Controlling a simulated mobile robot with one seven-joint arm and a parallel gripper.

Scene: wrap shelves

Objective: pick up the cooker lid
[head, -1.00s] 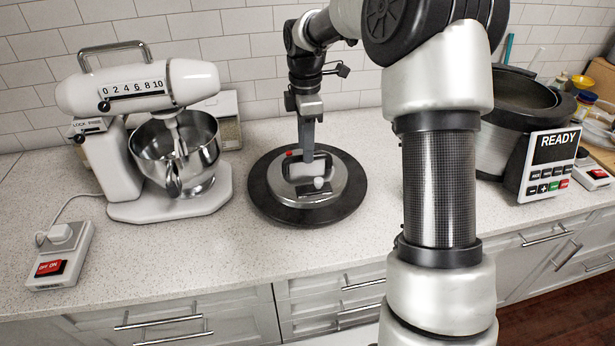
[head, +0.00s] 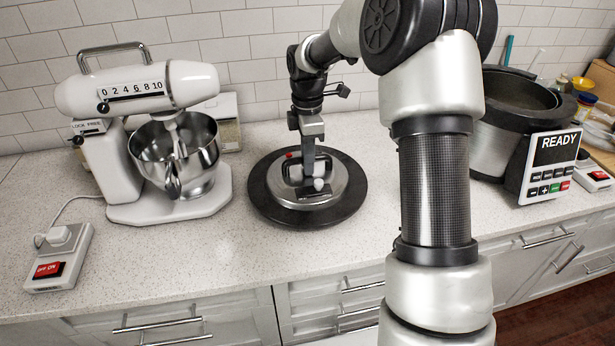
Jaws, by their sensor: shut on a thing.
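My gripper (head: 308,178) points down from above and is shut on the lid's handle. The gripper's fingers partly hide the handle. The open cooker (head: 488,140), with a READY panel, stands at the right, partly behind my arm.
A white stand mixer (head: 120,180) with a steel bowl (head: 205,150) stands on the left. A white switch box (head: 60,258) sits at the front left. A tiled wall closes the back. The counter (head: 190,250) in front of the mat is clear.

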